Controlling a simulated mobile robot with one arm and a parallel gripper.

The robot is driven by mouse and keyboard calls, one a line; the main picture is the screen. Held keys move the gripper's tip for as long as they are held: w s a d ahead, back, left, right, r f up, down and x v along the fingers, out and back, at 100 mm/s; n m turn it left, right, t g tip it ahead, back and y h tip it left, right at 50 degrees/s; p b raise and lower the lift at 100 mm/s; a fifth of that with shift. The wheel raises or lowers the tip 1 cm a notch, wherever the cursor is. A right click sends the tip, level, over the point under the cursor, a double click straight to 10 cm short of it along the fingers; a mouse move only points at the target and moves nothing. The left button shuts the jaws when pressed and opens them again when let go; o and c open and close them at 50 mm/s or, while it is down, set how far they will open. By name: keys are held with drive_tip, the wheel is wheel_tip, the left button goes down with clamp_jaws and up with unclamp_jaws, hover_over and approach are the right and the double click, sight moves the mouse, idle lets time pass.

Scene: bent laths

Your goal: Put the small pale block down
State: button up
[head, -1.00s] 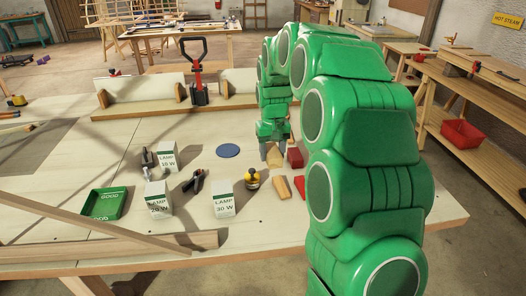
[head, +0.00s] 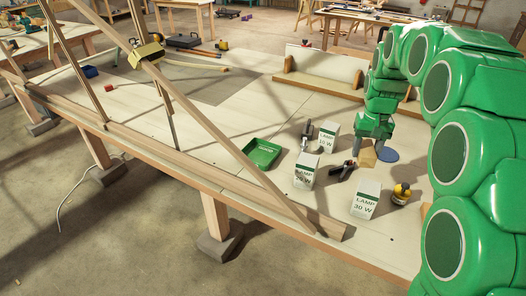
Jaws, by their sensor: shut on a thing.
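My green gripper (head: 368,150) is at the right of the head view, pointing down over the workbench. It is shut on the small pale block (head: 367,157), a light wooden piece between its two grey fingers. The block is partly hidden by the fingers. Whether its underside touches the bench top I cannot tell. A flat blue disc (head: 389,155) lies just right of the block.
Lamp boxes (head: 365,199) (head: 306,171) (head: 328,137), a black clamp (head: 343,171) and a yellow-black item (head: 401,194) stand close by. A green tray (head: 262,153) lies left. A slanting lath (head: 215,124) crosses the bench front. The bench top behind the tray is clear.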

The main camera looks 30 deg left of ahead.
drive_tip(key=s+a, duration=0.1)
drive_tip(key=a, duration=0.3)
drive_tip(key=s+a+r+n, duration=0.1)
drive_tip(key=s+a, duration=0.1)
drive_tip(key=a, duration=0.2)
drive_tip(key=s+a+n, duration=0.1)
drive_tip(key=a, duration=0.4)
drive_tip(key=shift+s+a+r, duration=0.1)
drive_tip(key=shift+s+r, duration=0.05)
drive_tip(key=shift+s, duration=0.25)
drive_tip(key=s+a+n, duration=0.3)
drive_tip(key=s+a, duration=0.5)
drive_tip(key=a, duration=0.5)
hover_over(256, 160)
wheel_tip(256, 160, down, 8)
drive_tip(key=shift+s+d, duration=0.15)
drive_tip(key=shift+s, duration=0.2)
drive_tip(key=shift+w+f, duration=0.15)
drive_tip(key=shift+f, duration=0.85)
drive_tip(key=shift+w+f, duration=0.1)
drive_tip(key=shift+f, duration=0.9)
drive_tip(key=shift+f, duration=0.6)
